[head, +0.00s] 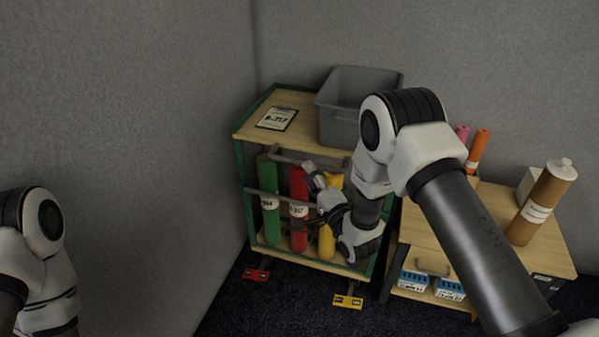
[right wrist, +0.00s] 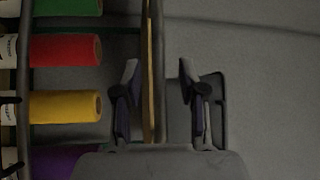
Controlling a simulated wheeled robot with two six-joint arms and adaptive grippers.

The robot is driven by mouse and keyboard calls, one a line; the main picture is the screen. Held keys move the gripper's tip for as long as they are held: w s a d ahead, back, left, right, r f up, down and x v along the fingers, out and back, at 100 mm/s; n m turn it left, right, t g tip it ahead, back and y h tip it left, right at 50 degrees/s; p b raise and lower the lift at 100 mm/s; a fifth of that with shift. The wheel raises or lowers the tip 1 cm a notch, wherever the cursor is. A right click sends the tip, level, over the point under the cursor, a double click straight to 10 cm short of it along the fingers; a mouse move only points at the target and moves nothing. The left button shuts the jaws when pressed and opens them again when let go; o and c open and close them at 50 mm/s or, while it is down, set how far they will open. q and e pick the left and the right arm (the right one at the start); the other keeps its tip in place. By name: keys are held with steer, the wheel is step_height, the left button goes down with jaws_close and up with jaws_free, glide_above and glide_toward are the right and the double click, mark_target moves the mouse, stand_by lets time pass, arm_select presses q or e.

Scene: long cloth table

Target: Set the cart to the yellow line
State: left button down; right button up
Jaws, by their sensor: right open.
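The cart (head: 240,165) is a green-framed wooden rack in the corner, holding upright green, red and yellow rolls. A grey handle bar (head: 290,160) runs across its front near the top. A yellow marker (head: 347,301) lies on the floor by the cart's front right foot, and a red marker (head: 256,274) lies further left. My right gripper (head: 314,195) is open in front of the rolls, below the handle. In the right wrist view, a thin wooden edge (right wrist: 150,70) shows between its fingers (right wrist: 160,95); I cannot tell its distance. My left gripper is out of view.
Grey walls (head: 140,120) border the left and back.

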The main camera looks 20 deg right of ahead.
mark_target(302, 162)
steer(key=x, duration=0.5)
steer(key=shift+w+f+b, duration=0.1)
steer(key=shift+w+b, duration=0.05)
steer(key=shift+b, duration=0.2)
jaws_close()
steer(key=shift+f, duration=0.1)
